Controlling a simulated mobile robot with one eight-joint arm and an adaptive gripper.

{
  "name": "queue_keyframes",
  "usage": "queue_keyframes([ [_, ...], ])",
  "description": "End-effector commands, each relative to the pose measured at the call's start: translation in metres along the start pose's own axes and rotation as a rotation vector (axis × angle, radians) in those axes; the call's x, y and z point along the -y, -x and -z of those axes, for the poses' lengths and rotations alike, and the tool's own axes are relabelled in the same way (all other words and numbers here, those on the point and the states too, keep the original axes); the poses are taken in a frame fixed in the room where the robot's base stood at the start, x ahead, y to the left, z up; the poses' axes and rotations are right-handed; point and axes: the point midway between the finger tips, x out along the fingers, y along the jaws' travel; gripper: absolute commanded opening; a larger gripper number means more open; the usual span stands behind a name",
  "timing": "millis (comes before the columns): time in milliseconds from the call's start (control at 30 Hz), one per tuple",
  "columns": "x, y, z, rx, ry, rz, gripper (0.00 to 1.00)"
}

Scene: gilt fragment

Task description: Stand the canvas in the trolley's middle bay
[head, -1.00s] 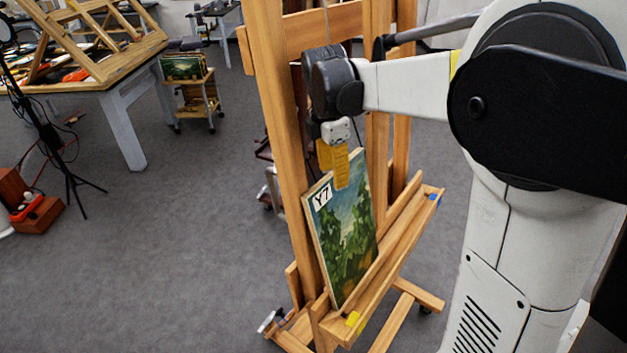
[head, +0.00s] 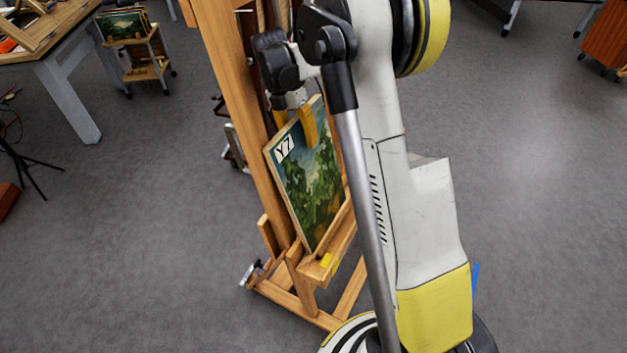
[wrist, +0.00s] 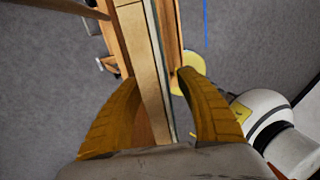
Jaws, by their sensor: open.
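The canvas (head: 312,190), a green landscape painting with a white "Y7" label, leans upright on the wooden easel's ledge in the head view. My gripper (head: 305,120) is at its top edge, with one yellow finger in front of the painted face. In the wrist view my gripper (wrist: 165,90) has its two yellow fingers apart, on either side of the canvas's top edge (wrist: 152,75). Whether either finger touches the canvas I cannot tell. The trolley (head: 145,62) stands far back at the left, with several canvases in its upper part; its middle bay is too small to make out.
The easel (head: 235,100) rises close behind the canvas, its ledge (head: 330,255) below it. A worktable (head: 60,75) stands at the far left beside a tripod (head: 25,165). An orange-brown cabinet (head: 605,40) is at the upper right. Grey floor is open at left and right.

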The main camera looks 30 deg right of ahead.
Motion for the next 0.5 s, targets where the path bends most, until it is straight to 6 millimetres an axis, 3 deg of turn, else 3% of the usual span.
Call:
queue_keyframes([
  [300,0.0002,-0.0086,0.0000,0.000,0.000,0.000,0.43],
  [333,0.0002,-0.0086,0.0000,0.000,0.000,0.000,0.39],
  [467,0.0003,-0.0085,0.0000,0.000,-0.001,0.000,0.00],
  [500,0.0003,-0.0085,0.0000,0.000,-0.001,0.000,0.00],
])
